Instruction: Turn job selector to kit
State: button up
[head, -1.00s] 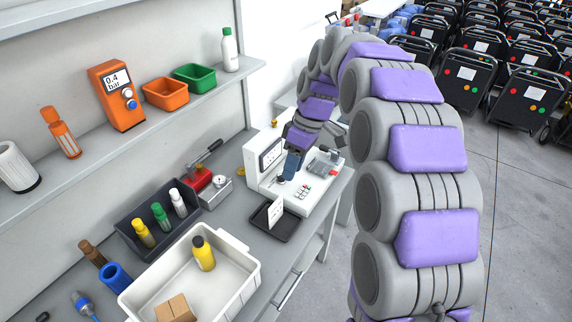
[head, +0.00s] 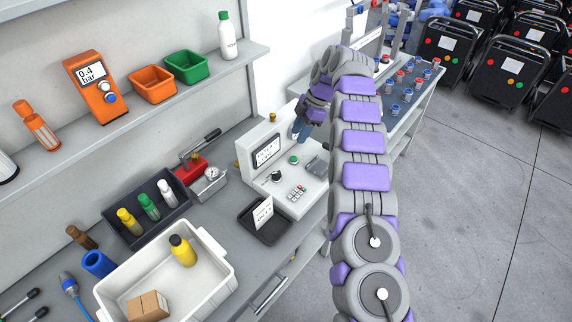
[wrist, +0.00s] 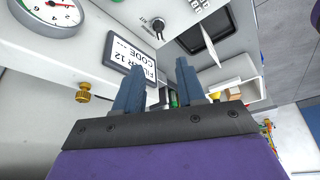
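The white test station (head: 285,205) stands on the bench, with a display (head: 266,151) on its upright panel. A small black knob (head: 277,176), likely the job selector, is on its lower front. The display (wrist: 130,62) there appears upside down, showing a filter code. My gripper (wrist: 158,72) has two blue fingers standing apart with nothing between them. In the head view my gripper (head: 300,130) hangs beside the display, apart from the knob.
A green button (head: 294,160) and a keypad (head: 298,193) are near the knob. A black tray with a white card (head: 263,214) stands in front. A pressure gauge (wrist: 50,12) and brass fitting (wrist: 83,92) are close in the wrist view. Open floor lies right.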

jog(key=b, duration=0.2)
send_over(276, 172)
jog(key=w+d, duration=0.1)
jog(key=d, duration=0.3)
notch_tip(276, 172, down, 10)
jog(key=f, duration=0.1)
jog(key=a+f, duration=0.4)
jog(key=f, duration=0.1)
jog(key=shift+s+a+f, duration=0.1)
jog(key=shift+s+a, duration=0.05)
jog(key=shift+s, duration=0.2)
jog(key=shift+f, duration=0.1)
jog(key=shift+d, duration=0.8)
jog(key=shift+a, duration=0.65)
jog(key=c, duration=0.7)
jog(key=shift+d, duration=0.3)
grip_shut()
